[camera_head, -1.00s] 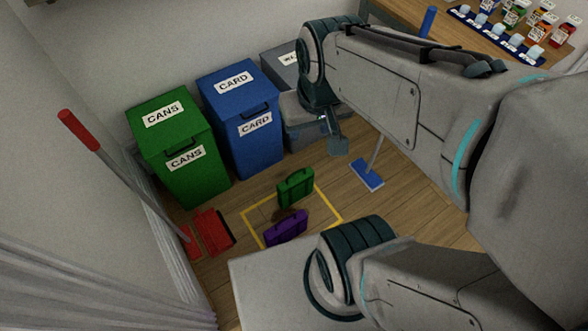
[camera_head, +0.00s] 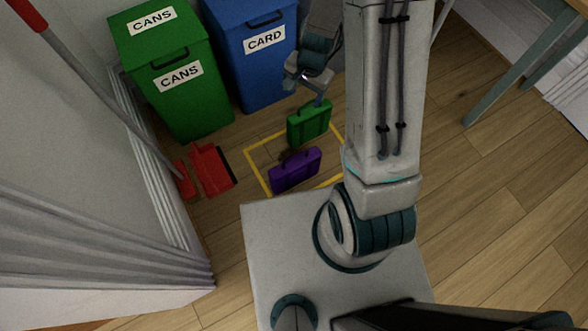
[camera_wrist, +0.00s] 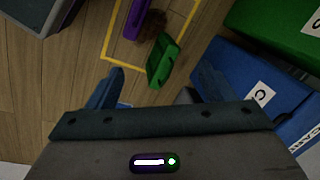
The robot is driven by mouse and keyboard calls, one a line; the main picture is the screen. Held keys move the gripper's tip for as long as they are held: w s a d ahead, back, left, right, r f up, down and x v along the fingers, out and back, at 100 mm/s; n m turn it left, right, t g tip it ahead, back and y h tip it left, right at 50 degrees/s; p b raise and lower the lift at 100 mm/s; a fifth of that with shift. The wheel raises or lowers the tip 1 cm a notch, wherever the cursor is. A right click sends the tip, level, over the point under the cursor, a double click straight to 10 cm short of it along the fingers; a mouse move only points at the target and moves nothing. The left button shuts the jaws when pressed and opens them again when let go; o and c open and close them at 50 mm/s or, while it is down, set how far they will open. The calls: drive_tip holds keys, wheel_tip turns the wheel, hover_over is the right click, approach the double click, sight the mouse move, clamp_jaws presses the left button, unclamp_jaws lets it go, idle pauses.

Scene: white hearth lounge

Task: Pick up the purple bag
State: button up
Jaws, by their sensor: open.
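The purple bag (camera_head: 296,170) stands on the wooden floor inside a yellow taped outline, close to the front of my base. In the wrist view the purple bag (camera_wrist: 137,17) is at the top edge, partly cut off. A green bag (camera_head: 309,122) stands just behind it, and in the wrist view the green bag (camera_wrist: 163,61) lies between my fingers and the purple bag. My gripper (camera_head: 318,98) hangs above and near the green bag. In the wrist view my gripper (camera_wrist: 160,82) has its two blue fingers wide apart with nothing held between them.
A green CANS bin (camera_head: 175,75) and a blue CARD bin (camera_head: 252,50) stand behind the bags. A red dustpan (camera_head: 211,169) lies left of the yellow outline (camera_head: 259,172). A brown blurred thing (camera_wrist: 152,24) sits between the bags. Open floor lies to the right.

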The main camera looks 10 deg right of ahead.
sight(307, 152)
drive_tip(key=d+f+m+b, duration=0.1)
drive_tip(key=f+b, duration=0.2)
drive_tip(key=f, duration=0.7)
drive_tip(key=s+d+f+m+h+b, duration=0.1)
drive_tip(key=f+b, duration=0.3)
drive_tip(key=f, duration=0.7)
drive_tip(key=d+f+m+g+b, duration=0.1)
drive_tip(key=f+b, duration=0.3)
drive_tip(key=f, duration=0.7)
drive_tip(key=shift+s+f+m, duration=0.15)
drive_tip(key=shift+m, duration=0.25)
drive_tip(key=shift+w+a+f+b, duration=0.15)
drive_tip(key=shift+f+b, duration=0.75)
drive_tip(key=shift+f, duration=0.55)
drive_tip(key=shift+w+a+f+b, duration=0.15)
drive_tip(key=shift+f+b, duration=0.75)
drive_tip(key=shift+f, duration=0.55)
drive_tip(key=shift+s+r, duration=0.1)
drive_tip(key=c, duration=1.4)
